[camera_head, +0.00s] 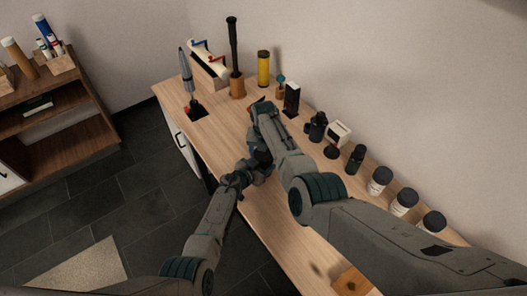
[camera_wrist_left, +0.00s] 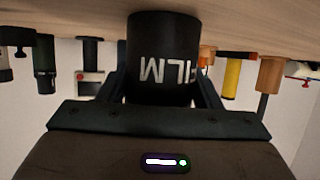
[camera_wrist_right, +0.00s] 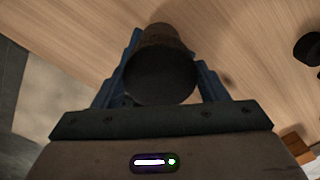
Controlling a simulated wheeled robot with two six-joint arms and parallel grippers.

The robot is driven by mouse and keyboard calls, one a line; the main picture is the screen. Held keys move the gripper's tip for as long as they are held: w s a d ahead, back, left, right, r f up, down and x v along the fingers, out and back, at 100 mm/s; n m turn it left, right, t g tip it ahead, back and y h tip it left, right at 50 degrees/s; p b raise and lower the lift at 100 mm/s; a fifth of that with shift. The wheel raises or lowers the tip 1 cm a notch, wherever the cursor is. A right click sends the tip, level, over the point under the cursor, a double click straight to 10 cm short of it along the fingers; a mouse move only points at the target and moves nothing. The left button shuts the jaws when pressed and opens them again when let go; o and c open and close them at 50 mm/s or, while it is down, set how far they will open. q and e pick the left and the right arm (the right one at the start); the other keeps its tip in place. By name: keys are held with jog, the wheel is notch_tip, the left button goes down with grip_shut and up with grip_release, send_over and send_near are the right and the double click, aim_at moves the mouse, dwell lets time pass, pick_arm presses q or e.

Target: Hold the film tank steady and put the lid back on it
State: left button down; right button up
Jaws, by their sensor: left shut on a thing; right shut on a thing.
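The film tank (camera_wrist_left: 163,32) is a black cylinder with white FILM lettering, upside down in the left wrist view. My left gripper (camera_wrist_left: 163,95) is shut on it. In the head view that gripper (camera_head: 260,158) is low over the table's near side and partly hidden by the right arm. My right gripper (camera_wrist_right: 162,62) is shut on a dark round piece, which I take for the lid (camera_wrist_right: 160,78), its flat end facing the camera. In the head view the right gripper (camera_head: 257,106) is farther back. The tank's top is hidden.
Along the wall stand a yellow cylinder (camera_head: 263,68), a black block (camera_head: 292,98), a white box (camera_head: 338,132), a green bottle (camera_head: 355,158) and several pale-labelled jars (camera_head: 380,180). A wooden piece (camera_head: 350,281) lies at the front right.

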jog(key=m, duration=0.3)
jog(key=shift+m, duration=0.4)
jog(key=m, duration=0.3)
jog(key=shift+m, duration=0.4)
jog(key=m, duration=0.7)
jog(key=o, duration=0.9)
jog(key=shift+o, duration=0.2)
jog(key=shift+r, duration=0.15)
jog(key=shift+s+r, duration=0.1)
jog(key=shift+r, duration=2)
jog(key=shift+c, duration=0.3)
